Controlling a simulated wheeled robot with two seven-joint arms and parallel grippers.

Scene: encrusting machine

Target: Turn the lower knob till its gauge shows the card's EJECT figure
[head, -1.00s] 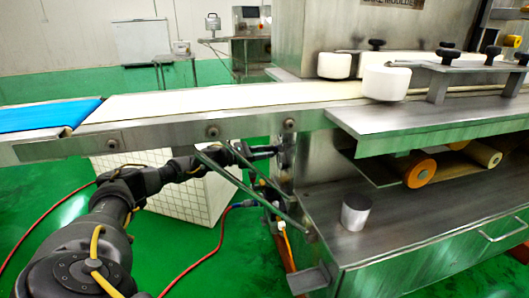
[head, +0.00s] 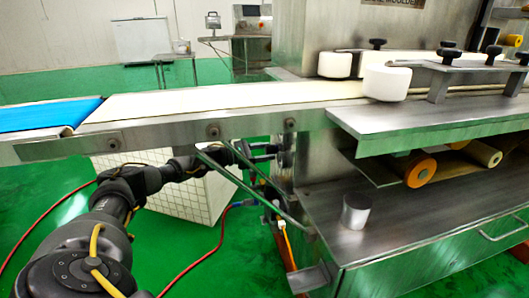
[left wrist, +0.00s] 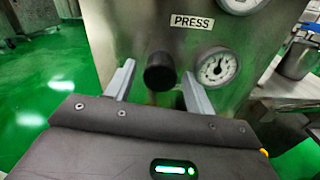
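A black round knob (left wrist: 160,72) stands out from a steel panel in the left wrist view, below a "PRESS" label (left wrist: 192,21). A white-faced gauge (left wrist: 216,67) with a needle is just right of it; its figures are too small to read. My left gripper (left wrist: 158,80) is open, with one finger on each side of the knob; I cannot tell whether they touch it. In the head view the left gripper (head: 270,152) is at the machine's side under the conveyor, and the knob is hidden there. No card with figures can be made out. My right gripper is not in view.
A second gauge (left wrist: 242,4) is cut off at the top of the left wrist view. The conveyor (head: 220,98) runs above my left arm, and a slanted steel brace (head: 250,185) crosses near the gripper.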

